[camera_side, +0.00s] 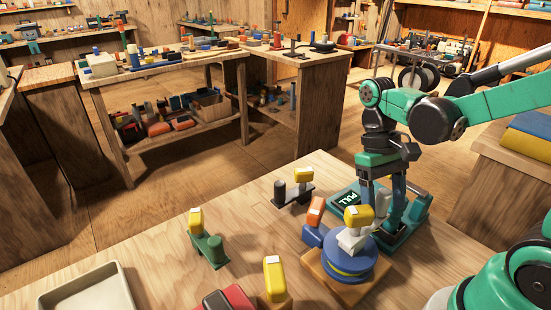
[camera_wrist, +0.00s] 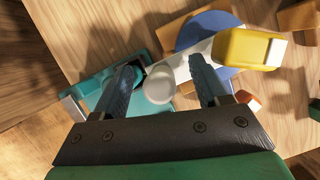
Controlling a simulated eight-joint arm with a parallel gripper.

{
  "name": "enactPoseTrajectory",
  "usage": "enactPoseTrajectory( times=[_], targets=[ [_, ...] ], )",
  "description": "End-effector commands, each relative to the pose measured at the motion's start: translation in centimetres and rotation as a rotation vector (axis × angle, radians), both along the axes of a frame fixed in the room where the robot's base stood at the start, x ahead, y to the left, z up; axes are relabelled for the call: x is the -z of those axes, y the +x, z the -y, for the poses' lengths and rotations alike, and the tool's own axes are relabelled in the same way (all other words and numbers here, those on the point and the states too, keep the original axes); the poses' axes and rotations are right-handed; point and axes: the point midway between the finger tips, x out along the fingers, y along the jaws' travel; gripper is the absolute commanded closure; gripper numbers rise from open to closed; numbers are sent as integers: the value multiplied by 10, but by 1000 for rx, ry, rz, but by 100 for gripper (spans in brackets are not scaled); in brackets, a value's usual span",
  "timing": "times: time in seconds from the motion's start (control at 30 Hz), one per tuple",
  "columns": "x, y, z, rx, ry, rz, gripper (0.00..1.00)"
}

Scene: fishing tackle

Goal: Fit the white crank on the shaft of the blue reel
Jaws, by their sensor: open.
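The blue reel (camera_side: 349,266) sits on a wooden block near the table's front, and its blue disc also shows in the wrist view (camera_wrist: 205,30). The white crank (camera_side: 352,241) lies over the top of the reel, with its yellow knob (camera_side: 358,214) upward. In the wrist view the white crank (camera_wrist: 180,70) runs between my fingers, with the yellow knob (camera_wrist: 245,48) beyond the right finger. My gripper (camera_side: 381,205) is open, its fingers on either side of the crank's round white end (camera_wrist: 160,84). The shaft is hidden, so I cannot tell how the crank sits on it.
A teal tray-like stand marked PULL (camera_side: 348,199) is just behind the reel. An orange-and-blue piece (camera_side: 312,222), a dark crank (camera_side: 291,190), a green crank (camera_side: 207,243) and a yellow-topped piece (camera_side: 274,280) stand left of it. An empty pale tray (camera_side: 90,290) is front left.

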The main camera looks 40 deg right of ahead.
Motion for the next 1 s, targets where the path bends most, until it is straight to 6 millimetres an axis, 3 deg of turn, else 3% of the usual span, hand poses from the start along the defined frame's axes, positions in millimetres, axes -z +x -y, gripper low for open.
enactPoseTrajectory(
  times=[0.17, 0.6, 1.0],
  targets=[
    [-4, 2, 1, 0, 0, 0, 33],
    [-48, 20, 5, 1, 0, 0, 33],
    [-52, 21, 6, 0, -1, 2, 33]
  ],
)
